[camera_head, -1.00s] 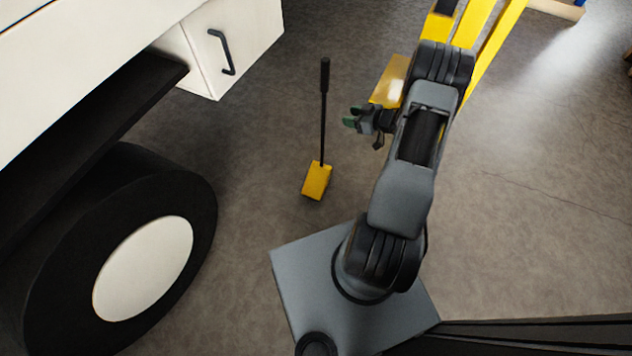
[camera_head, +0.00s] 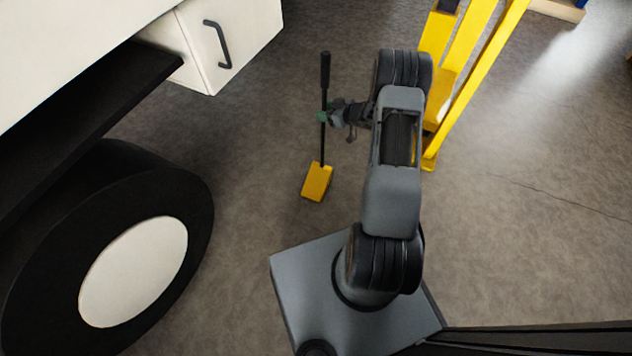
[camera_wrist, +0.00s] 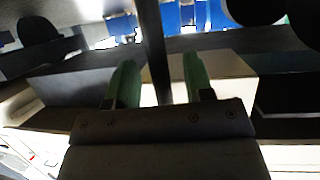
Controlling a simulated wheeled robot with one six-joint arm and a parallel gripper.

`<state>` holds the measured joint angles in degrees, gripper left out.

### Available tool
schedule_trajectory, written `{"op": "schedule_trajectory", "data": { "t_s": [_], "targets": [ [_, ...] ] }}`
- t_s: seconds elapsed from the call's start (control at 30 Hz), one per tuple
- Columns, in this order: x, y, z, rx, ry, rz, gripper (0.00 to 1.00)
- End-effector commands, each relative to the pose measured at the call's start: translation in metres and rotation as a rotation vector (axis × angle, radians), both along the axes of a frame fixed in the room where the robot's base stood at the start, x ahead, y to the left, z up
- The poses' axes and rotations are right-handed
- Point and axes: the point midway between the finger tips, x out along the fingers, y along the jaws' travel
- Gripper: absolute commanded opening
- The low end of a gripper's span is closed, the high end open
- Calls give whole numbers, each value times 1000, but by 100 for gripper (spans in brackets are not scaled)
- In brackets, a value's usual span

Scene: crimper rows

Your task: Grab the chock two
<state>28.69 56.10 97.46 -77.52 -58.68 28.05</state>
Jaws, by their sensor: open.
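The chock (camera_head: 317,182) is a yellow block on the floor with a tall, upright black handle. My gripper (camera_head: 322,116) reaches in from the right at about the middle of the handle, with its green fingertips overlapping the rod in the head view. In the wrist view the dark handle (camera_wrist: 154,45) runs upright between the two green fingers of my gripper (camera_wrist: 157,82), with space on both sides. The fingers are open. I cannot tell how deep the handle sits between them. The yellow block is not visible in the wrist view.
A truck wheel (camera_head: 135,270) and a white side box (camera_head: 235,40) stand to the left of the chock. A yellow frame (camera_head: 475,75) stands behind my arm on the right. The floor around the chock is clear.

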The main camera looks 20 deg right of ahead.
Motion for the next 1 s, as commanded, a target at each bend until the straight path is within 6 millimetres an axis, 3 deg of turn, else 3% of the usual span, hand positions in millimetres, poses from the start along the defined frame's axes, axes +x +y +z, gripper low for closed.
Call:
{"op": "schedule_trajectory", "data": {
  "t_s": [0.3,0.8,1.0],
  "targets": [
    [8,5,-3,1,0,-1,48],
    [7,5,-3,1,0,0,0],
    [7,5,-3,1,0,0,0]
  ]
}}
